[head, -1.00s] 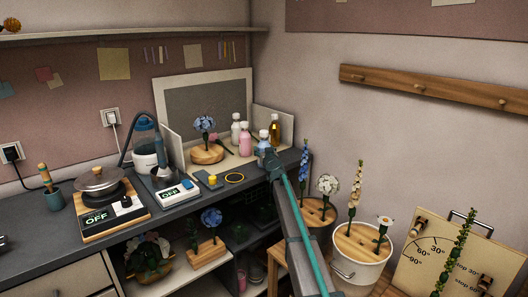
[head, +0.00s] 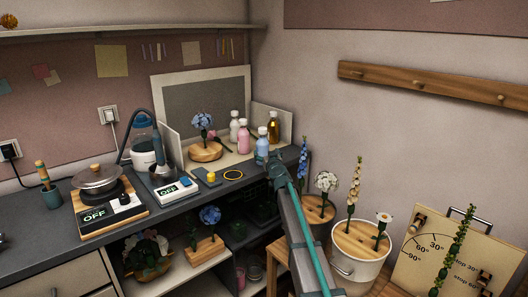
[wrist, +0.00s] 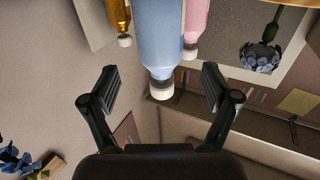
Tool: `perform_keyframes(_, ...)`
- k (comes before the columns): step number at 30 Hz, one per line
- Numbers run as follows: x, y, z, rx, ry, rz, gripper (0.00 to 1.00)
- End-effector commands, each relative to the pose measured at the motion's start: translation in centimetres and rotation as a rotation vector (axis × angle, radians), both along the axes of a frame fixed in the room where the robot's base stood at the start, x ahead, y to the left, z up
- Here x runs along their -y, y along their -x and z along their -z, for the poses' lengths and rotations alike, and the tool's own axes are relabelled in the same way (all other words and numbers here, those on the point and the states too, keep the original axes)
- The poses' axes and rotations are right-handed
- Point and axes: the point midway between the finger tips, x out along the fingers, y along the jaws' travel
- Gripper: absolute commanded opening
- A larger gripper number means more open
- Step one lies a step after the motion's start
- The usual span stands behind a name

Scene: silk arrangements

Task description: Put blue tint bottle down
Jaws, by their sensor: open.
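The blue tint bottle (head: 262,147) stands upright at the front edge of the pale booth on the counter. It has a white cap and shows clear of my gripper. In the wrist view, which is upside down, the blue bottle (wrist: 160,35) stands ahead, in line with the gap between my fingers. My gripper (wrist: 161,84) is open, one finger on each side of that gap, with nothing held. In the head view my gripper (head: 275,160) is just in front of the bottle, to its lower right. The fingers are hard to make out there.
A pink bottle (head: 243,138), a white bottle (head: 234,128) and an amber bottle (head: 273,130) stand close behind the blue one. A blue flower on a wooden base (head: 206,153) is to the left. Flower buckets (head: 360,250) stand right of my arm.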

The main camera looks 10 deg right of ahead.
Motion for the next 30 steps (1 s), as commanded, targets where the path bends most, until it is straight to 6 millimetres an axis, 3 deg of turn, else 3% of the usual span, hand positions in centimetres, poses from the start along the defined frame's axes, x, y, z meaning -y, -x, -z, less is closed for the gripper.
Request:
perform_keyframes(1, 0.1, 1.4, 0.1, 0.0, 0.0, 0.0, 0.87)
perform_keyframes(6, 0.3, 3.4, 0.1, 0.0, 0.0, 0.0, 0.87)
perform_keyframes(13, 0.3, 4.4, 0.3, -0.004, 0.0, -0.002, 0.87)
perform_keyframes(17, -0.3, 5.2, 3.4, -0.049, 0.0, -0.025, 0.87)
perform_keyframes(20, -1.3, 6.9, 8.6, -0.13, 0.0, -0.062, 0.87)
perform_keyframes(23, -2.7, 9.9, 15.9, -0.255, -0.003, -0.114, 0.87)
perform_keyframes(26, -4.0, 14.1, 23.9, -0.406, -0.011, -0.165, 0.87)
perform_keyframes(30, -5.4, 21.4, 34.5, -0.637, -0.024, -0.22, 0.87)
